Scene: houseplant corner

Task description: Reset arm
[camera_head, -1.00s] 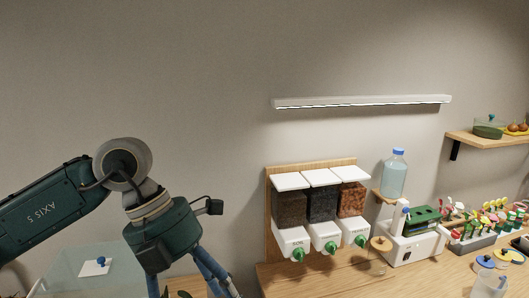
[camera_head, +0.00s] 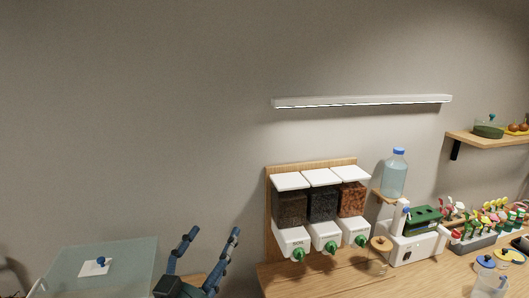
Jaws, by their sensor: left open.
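My left gripper (camera_head: 211,240) shows at the bottom of the head view, left of the dispensers. Its two blue fingers point up and stand apart, with nothing between them. The rest of the left arm is below the picture's edge. My right gripper is not in view.
Three dispensers (camera_head: 321,205) with green knobs hang on a wooden board at the wooden counter (camera_head: 330,284). A clear lidded box (camera_head: 128,262) is at lower left. A water bottle (camera_head: 394,175), a white device (camera_head: 415,248) and colourful plant markers (camera_head: 480,225) stand to the right.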

